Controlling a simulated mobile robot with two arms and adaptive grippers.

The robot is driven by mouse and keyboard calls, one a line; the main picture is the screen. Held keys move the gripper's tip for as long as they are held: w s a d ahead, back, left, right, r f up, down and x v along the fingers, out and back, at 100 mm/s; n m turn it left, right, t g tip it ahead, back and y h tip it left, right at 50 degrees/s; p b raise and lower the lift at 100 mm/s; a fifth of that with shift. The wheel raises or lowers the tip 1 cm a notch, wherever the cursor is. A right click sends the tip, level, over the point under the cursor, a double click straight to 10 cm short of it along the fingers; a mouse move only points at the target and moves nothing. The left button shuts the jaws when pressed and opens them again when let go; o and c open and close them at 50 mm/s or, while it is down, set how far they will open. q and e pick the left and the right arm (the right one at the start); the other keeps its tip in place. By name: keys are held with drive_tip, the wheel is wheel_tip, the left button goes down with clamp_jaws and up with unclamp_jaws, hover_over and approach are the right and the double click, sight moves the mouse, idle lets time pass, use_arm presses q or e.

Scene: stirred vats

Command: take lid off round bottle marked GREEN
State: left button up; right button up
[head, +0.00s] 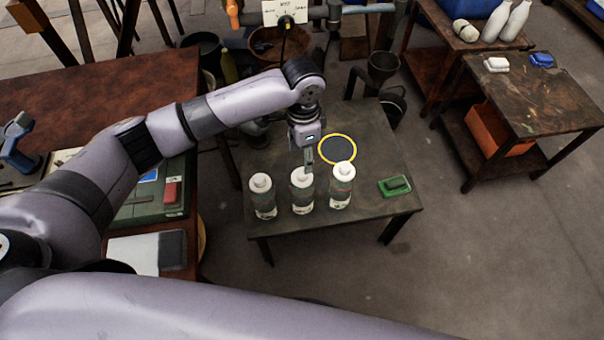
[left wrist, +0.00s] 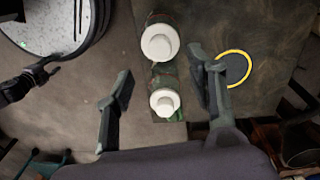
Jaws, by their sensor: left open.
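Three round bottles with white lids stand upright in a row on a small dark table (head: 370,217): left bottle (head: 263,204), middle bottle (head: 301,203), right bottle (head: 341,194). Their labels are too small to read. My left gripper (head: 308,160) is just behind and above the middle bottle in the head view. In the left wrist view my left gripper (left wrist: 160,80) is open and empty. Two white lids show there, an upper lid (left wrist: 160,43) and a lower lid (left wrist: 165,102), the lower one between the fingers in the picture. What may be my right gripper (left wrist: 28,80) shows at the left edge.
A round dark mat with a yellow rim (head: 337,134) lies behind the bottles. A green block (head: 395,187) lies right of them. A cluttered brown bench (head: 90,88) stands at the left. A low table (head: 530,100) stands at the right, with clear floor in front.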

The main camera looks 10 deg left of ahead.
sight(303, 172)
use_arm(q)
drive_tip(key=shift+a+f, duration=0.1)
drive_tip(key=shift+f, duration=3.5)
drive_tip(key=shift+s, duration=0.1)
drive_tip(key=c, duration=0.9)
